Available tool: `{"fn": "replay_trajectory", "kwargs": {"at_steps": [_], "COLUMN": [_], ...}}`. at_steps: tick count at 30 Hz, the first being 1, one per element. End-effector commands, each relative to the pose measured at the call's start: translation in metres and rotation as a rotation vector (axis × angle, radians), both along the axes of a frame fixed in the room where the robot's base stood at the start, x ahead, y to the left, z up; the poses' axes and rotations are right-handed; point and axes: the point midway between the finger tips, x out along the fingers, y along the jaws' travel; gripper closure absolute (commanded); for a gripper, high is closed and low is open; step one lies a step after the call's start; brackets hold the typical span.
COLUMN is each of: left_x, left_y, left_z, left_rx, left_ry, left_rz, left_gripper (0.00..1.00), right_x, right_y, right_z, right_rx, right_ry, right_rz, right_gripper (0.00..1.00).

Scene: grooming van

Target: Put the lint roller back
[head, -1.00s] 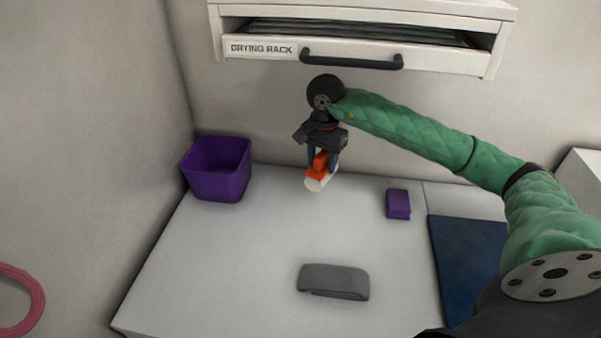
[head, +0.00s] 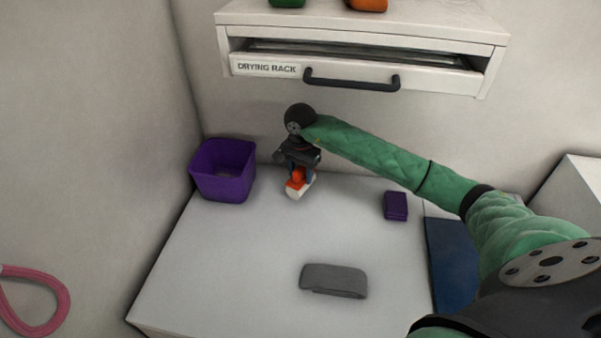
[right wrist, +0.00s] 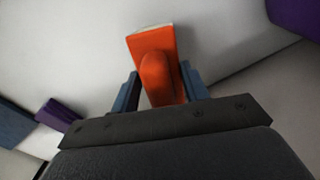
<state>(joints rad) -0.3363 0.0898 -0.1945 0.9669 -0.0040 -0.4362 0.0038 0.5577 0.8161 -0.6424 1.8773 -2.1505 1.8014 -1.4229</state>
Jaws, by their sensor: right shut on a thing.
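The lint roller (head: 295,192) has an orange handle and a white roller end. My right gripper (head: 299,176) is shut on its orange part, with the white end pointing down, over the back of the white table. I cannot tell whether the white end touches the table. In the right wrist view the orange lint roller (right wrist: 154,62) sits between the two blue fingers of the right gripper (right wrist: 166,88). A purple bin (head: 222,172) stands just left of the roller, at the back left corner of the table. My left gripper is not in view.
A purple block (head: 396,206) and a folded grey cloth (head: 334,281) lie on the white table (head: 230,270). A blue mat (head: 452,262) is at the right. A drying rack drawer (head: 350,72) with a dark handle hangs above. The table's front left is clear.

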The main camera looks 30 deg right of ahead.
Motion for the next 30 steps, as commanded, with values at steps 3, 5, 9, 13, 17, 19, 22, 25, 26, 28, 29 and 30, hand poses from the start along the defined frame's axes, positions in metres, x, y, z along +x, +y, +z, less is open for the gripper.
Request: {"fn": "replay_trajectory", "kwargs": {"at_steps": [3, 5, 9, 13, 17, 19, 22, 25, 26, 28, 29, 30], "left_x": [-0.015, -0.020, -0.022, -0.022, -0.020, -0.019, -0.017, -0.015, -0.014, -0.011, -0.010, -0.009], "left_y": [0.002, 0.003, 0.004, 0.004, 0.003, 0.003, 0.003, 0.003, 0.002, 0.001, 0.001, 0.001], "left_z": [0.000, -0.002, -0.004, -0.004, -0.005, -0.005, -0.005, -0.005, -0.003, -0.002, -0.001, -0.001], "left_rx": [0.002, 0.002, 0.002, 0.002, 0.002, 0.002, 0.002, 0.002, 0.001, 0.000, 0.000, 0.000], "left_ry": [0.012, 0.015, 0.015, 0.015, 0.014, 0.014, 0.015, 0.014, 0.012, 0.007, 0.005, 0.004], "left_rz": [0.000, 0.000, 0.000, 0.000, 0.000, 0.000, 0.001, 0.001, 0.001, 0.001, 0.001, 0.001], "left_gripper": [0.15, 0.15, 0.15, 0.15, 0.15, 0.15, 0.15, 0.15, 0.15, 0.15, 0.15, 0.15], "right_x": [0.000, 0.000, 0.000, 0.000, 0.000, 0.000, 0.000, 0.000, 0.000, 0.000, 0.000, 0.000], "right_y": [0.000, 0.000, 0.000, 0.000, 0.000, 0.000, 0.000, 0.000, 0.000, 0.000, 0.000, 0.000], "right_z": [-0.007, -0.011, -0.014, -0.014, -0.015, -0.016, -0.016, -0.017, -0.016, -0.016, -0.016, -0.016], "right_rx": [0.001, 0.001, 0.001, 0.001, 0.001, 0.001, 0.001, 0.001, 0.001, 0.001, 0.001, 0.001], "right_ry": [0.000, 0.000, -0.001, -0.001, -0.001, -0.001, -0.001, -0.001, -0.001, -0.001, -0.001, -0.001], "right_rz": [-0.001, -0.001, -0.001, 0.000, 0.000, 0.000, 0.000, 0.000, 0.000, 0.000, 0.000, 0.000], "right_gripper": [0.73, 0.73, 0.73, 0.73, 0.73, 0.73, 0.73, 0.73, 0.49, 0.35, 0.33, 0.33]}}
